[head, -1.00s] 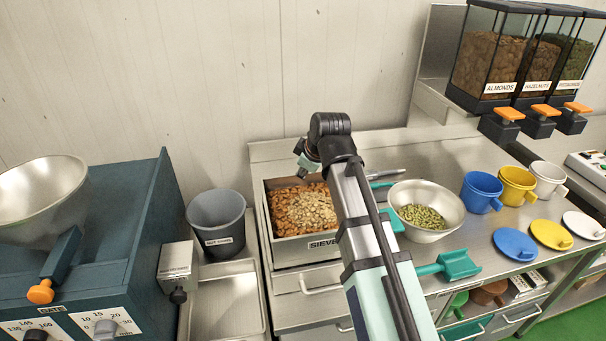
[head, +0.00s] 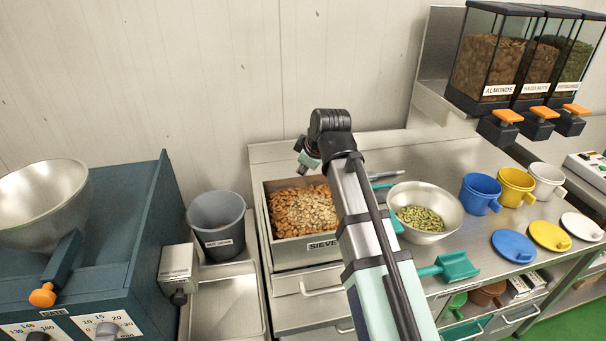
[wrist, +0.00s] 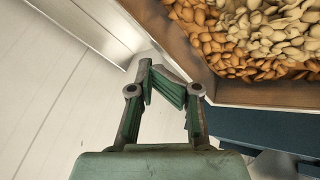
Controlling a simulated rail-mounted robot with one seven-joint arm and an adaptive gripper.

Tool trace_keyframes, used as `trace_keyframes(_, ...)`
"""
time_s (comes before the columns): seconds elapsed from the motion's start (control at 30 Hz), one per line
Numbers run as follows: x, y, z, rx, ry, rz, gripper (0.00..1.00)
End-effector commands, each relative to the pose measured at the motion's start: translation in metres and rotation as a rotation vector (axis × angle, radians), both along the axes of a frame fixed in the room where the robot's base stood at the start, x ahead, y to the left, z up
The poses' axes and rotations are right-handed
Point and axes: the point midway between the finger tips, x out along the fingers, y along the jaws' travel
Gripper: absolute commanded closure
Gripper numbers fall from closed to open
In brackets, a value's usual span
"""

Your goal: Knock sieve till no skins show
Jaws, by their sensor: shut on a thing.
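The sieve (head: 287,254) is a rectangular steel box labelled SIEVE at the back left of the steel bench. It holds nuts (head: 302,212), with browner ones toward the far side and paler ones toward the front. In the wrist view the sieve's rim (wrist: 262,92) and the brown and pale nuts (wrist: 240,38) show at upper right. My gripper (wrist: 170,84) is shut at the sieve's edge; its exact contact is hard to see. In the head view my arm hides most of the gripper and the sieve's right side. Single skins are too small to tell apart.
A grey bucket (head: 216,217) with a label stands left of the sieve, behind a steel tray (head: 228,310). A steel bowl (head: 445,222) of green nuts, a teal scoop (head: 458,266), mugs and lids sit to the right. A teal machine (head: 140,240) stands at left.

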Motion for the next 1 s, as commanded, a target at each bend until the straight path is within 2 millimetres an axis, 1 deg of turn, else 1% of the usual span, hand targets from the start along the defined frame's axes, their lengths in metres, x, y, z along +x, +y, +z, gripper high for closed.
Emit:
trace_keyframes(0.03, 0.001, 0.000, 0.005, 0.001, 0.000, 0.000, 1.00)
trace_keyframes(0.17, 0.003, 0.001, 0.011, 0.002, -0.001, 0.001, 1.00)
trace_keyframes(0.53, 0.003, 0.001, 0.012, 0.002, -0.002, 0.001, 1.00)
trace_keyframes(0.63, 0.004, 0.002, 0.014, 0.003, -0.002, 0.001, 1.00)
trace_keyframes(0.77, 0.006, 0.002, 0.023, 0.003, -0.002, 0.001, 1.00)
trace_keyframes(1.0, 0.011, 0.003, 0.045, 0.003, -0.003, 0.002, 1.00)
